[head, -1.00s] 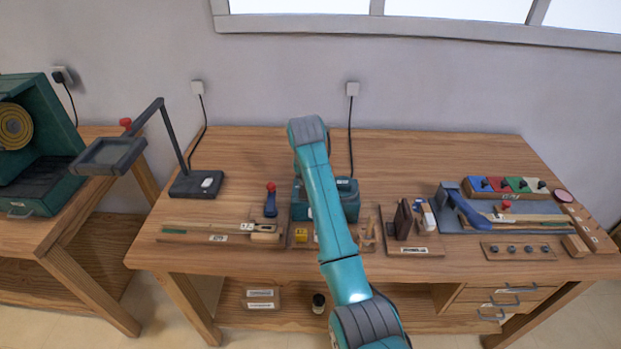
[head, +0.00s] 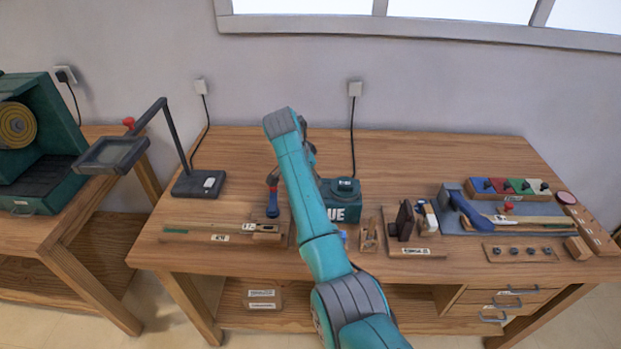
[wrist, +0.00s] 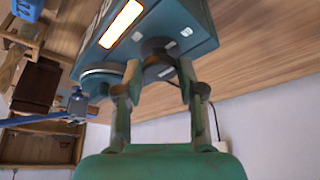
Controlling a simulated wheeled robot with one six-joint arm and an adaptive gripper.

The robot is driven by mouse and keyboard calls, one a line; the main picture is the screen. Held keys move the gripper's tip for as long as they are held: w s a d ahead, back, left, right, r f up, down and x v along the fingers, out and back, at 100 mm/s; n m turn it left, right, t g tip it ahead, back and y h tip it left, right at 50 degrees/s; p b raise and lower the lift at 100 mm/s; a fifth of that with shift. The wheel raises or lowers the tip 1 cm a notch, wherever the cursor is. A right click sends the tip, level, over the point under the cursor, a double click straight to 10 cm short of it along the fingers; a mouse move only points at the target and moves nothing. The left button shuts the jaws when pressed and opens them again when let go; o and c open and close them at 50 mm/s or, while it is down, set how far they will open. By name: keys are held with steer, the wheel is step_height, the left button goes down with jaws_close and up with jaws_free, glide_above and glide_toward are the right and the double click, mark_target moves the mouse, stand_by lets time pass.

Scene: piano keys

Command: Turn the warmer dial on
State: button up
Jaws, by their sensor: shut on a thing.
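The teal warmer box (head: 347,200) stands on the middle of the bench in the head view, with part of its front label reading "UE". It fills the top of the wrist view (wrist: 200,40). A dark round dial (wrist: 158,66) sits on one of its faces, between small white marks. My gripper (wrist: 158,72) has a finger on each side of the dial and is shut on it. A bright panel with an orange edge (wrist: 121,22) shows on the box. In the head view my arm hides the gripper and the dial.
A magnifier lamp (head: 199,184) stands left of the warmer. A small wooden rack (head: 369,240) and a tool stand (head: 416,251) are at the right. A cable (head: 353,135) runs behind the box.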

stand_by(0.3)
steer(key=o, duration=1.1)
steer(key=shift+o, duration=0.2)
steer(key=v, duration=1.2)
steer(key=shift+w, duration=0.15)
